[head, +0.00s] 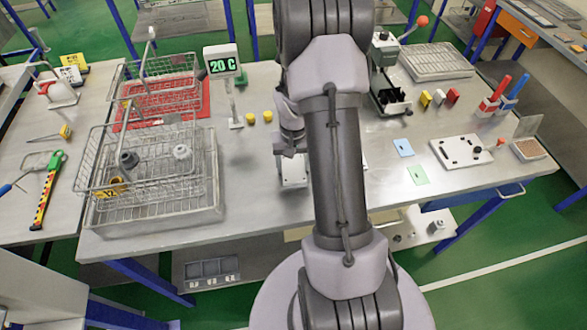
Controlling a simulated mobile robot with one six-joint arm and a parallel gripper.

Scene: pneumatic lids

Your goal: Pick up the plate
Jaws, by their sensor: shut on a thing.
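My gripper (290,150) is low over the middle of the table, just left of my forearm. It is shut on a pale grey plate (293,174), whose left part shows just below the jaws. My forearm hides most of this plate; a small pale edge shows at the forearm's right side. I cannot tell whether the plate touches the table.
Wire baskets (150,170) stand at the left, with a temperature display (221,62) behind. Two yellow cylinders (259,117) are near the gripper. A white board with black parts (461,151) and blue (403,147) and green (417,175) cards lie right.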

